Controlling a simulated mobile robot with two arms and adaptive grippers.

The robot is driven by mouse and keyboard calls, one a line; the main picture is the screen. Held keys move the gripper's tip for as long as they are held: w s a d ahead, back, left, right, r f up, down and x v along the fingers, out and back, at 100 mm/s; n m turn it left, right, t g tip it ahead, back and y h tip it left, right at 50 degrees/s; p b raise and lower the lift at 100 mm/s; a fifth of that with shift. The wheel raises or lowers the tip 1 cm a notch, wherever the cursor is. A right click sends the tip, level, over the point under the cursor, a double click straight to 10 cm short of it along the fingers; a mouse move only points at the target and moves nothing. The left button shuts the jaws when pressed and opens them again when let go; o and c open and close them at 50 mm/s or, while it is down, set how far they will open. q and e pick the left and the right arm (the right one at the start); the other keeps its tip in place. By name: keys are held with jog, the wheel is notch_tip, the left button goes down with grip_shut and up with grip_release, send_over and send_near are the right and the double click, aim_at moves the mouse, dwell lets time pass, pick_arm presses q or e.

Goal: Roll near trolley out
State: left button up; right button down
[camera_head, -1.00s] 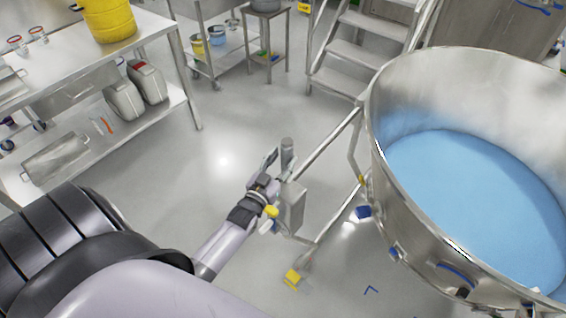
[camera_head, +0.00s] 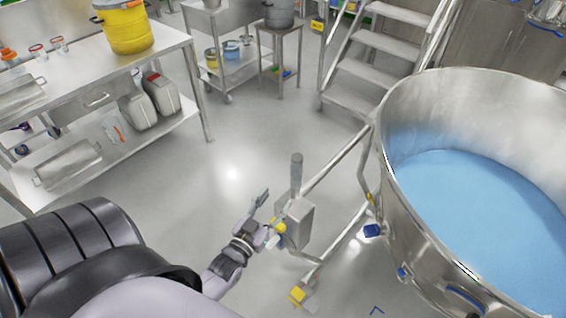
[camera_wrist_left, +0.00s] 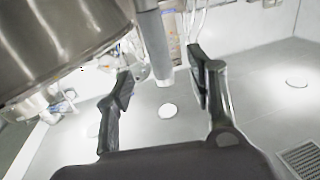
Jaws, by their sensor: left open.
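The near trolley is a steel frame (camera_head: 335,240) carrying a large round steel bowl (camera_head: 400,215) filled with blue material. A grey upright grip (camera_head: 296,172) stands on a metal box (camera_head: 295,222) at the frame's left side. A yellow-capped caster (camera_head: 298,294) is below. My left gripper (camera_head: 266,207) is open and empty, just left of the grip and box. In the left wrist view, the open fingers (camera_wrist_left: 160,88) point toward the grip (camera_wrist_left: 153,45), which shows beyond and between them. The bowl (camera_wrist_left: 65,50) fills the upper left there. My right gripper is not in view.
A steel bench (camera_head: 165,45) with a yellow drum (camera_head: 125,28) stands at the left. Metal steps (camera_head: 375,72) rise behind the trolley. A small cart (camera_head: 240,72) and a stool (camera_head: 280,40) stand at the back. The floor (camera_head: 240,145) between them is clear.

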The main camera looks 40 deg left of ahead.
pick_arm(q)
jog(key=shift+s+d, duration=0.1)
jog(key=shift+s, duration=0.85)
jog(key=shift+c, duration=0.2)
